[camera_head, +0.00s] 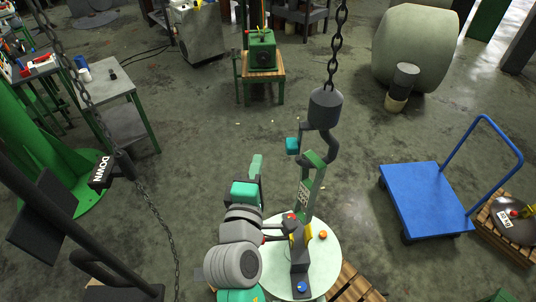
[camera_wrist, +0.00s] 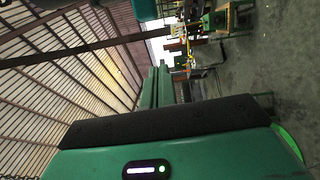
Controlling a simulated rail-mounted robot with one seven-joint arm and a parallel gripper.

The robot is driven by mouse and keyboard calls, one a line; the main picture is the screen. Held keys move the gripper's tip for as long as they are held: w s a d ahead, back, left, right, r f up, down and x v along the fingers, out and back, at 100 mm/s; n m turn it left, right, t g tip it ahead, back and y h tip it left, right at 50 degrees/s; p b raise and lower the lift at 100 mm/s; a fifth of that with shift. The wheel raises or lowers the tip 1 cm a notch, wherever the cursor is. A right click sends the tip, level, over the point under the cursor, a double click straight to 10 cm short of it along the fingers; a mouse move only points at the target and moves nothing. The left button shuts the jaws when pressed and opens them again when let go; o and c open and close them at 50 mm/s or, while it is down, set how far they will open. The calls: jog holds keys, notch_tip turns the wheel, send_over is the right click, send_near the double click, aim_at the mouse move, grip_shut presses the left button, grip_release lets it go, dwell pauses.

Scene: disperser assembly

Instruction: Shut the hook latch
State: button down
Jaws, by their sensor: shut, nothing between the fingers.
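The dark crane hook (camera_head: 332,150) hangs from its block (camera_head: 326,108) on a chain, near the middle of the head view. A small teal piece (camera_head: 292,145), seemingly the hook latch, sticks out to the left of the hook, apart from its tip. A green lifting bracket (camera_head: 309,185) with a printed code stands just below the hook; whether they touch I cannot tell. My gripper (camera_head: 257,160) is left of and below the latch, apart from it, shut and empty. Its fingers appear beyond a dark edge in the wrist view (camera_wrist: 160,72). The wrist view does not show the hook.
Below the hook stands a pale round table (camera_head: 325,265) with a dark device (camera_head: 300,270). A blue cart (camera_head: 425,198) is at right. A hanging DOWN control (camera_head: 103,170) and its chain are at left. A green machine on a stand (camera_head: 262,52) is behind; open floor lies between.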

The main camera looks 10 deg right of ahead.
jog(key=v, duration=0.7)
jog(key=shift+s+b, duration=0.25)
jog(key=shift+b, duration=0.15)
jog(key=shift+d, duration=0.1)
jog(key=s+a+r+m+t+y+p, duration=0.1)
jog(key=r+m, duration=0.4)
jog(key=r, duration=0.9)
jog(key=s+a+r+m+t+y+p, duration=0.1)
jog(key=s+r+m+t+y+p, duration=0.2)
jog(key=r, duration=1.1)
jog(key=s+a+r+m+t+y+p, duration=0.1)
jog(key=s+r+m, duration=0.5)
jog(key=r, duration=0.8)
jog(key=s+t+y+p, duration=0.1)
jog(key=t+p, duration=0.1)
jog(key=p, duration=0.1)
jog(key=shift+s+m+t, duration=0.2)
jog(key=shift+m+t, duration=0.2)
